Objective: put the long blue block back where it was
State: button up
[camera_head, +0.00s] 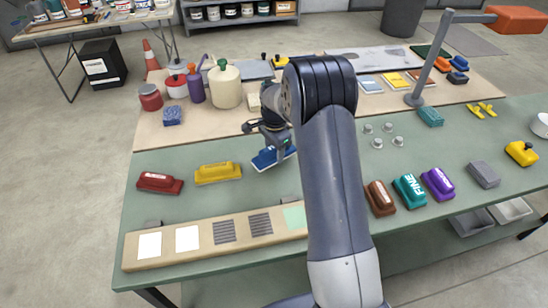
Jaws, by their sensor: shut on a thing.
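The long blue block (265,160) is in the middle of the green bench top (230,205), slightly turned. My gripper (277,148) is above it with its fingers down on it, shut on the block. My arm hides part of the block's right side. I cannot tell whether the block touches the bench or is just above it. A yellow block (218,173) and a red block (160,182) lie in a row to its left.
A wooden strip with white and grey patches (205,239) lies along the front edge. Brown (380,198), teal (409,190) and purple (437,184) blocks stand right of my arm. Bottles and a cream jug (225,86) stand behind. Bench between the yellow block and strip is clear.

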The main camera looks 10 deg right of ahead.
aim_at(275, 167)
jog(key=shift+f+p, duration=0.45)
jog(key=shift+f, duration=1.7)
jog(key=shift+f, duration=0.1)
jog(key=o, duration=0.4)
jog(key=shift+f, duration=0.1)
jog(key=o, duration=0.5)
notch_tip(275, 167, up, 12)
jog(key=shift+r+b, duration=0.25)
jog(key=shift+b, duration=0.7)
jog(key=shift+f, duration=0.15)
